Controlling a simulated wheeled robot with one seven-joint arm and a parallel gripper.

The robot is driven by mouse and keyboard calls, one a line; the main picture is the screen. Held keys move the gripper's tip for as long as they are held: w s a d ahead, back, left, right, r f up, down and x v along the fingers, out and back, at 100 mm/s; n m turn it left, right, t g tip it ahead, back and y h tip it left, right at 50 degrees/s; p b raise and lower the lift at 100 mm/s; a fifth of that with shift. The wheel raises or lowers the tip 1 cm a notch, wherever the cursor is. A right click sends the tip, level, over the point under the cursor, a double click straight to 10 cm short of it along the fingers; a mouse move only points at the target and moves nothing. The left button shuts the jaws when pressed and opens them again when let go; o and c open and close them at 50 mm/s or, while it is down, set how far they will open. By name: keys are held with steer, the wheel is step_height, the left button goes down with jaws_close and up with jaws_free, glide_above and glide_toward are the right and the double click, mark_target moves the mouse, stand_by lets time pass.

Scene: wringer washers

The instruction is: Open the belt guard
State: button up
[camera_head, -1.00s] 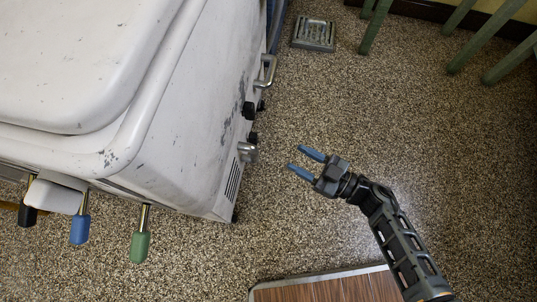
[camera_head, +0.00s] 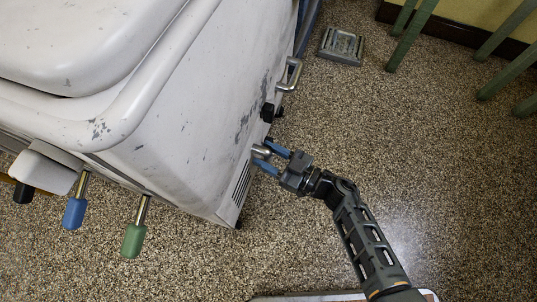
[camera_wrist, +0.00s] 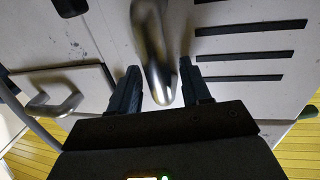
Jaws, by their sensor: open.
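The white washer (camera_head: 190,120) with chipped paint fills the left of the head view. On its right side is a lower metal handle (camera_head: 261,152) above a louvred vent (camera_head: 242,183). My gripper (camera_head: 271,160) is open at this handle, with its blue fingers reaching toward the side panel. In the wrist view the curved metal handle (camera_wrist: 154,50) stands between the two open fingers (camera_wrist: 158,92), with gaps showing on both sides. A second metal handle (camera_head: 290,75) is farther up the same side, and one also shows at left in the wrist view (camera_wrist: 55,103). I cannot tell which panel is the belt guard.
Black knobs (camera_head: 268,112) sit between the two handles. Levers with blue (camera_head: 75,212) and green (camera_head: 133,240) grips stick out at the washer's front. A floor drain (camera_head: 341,46) and green legs (camera_head: 413,35) are at the back. The speckled floor at right is clear.

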steer(key=shift+c, duration=0.5)
jaws_close()
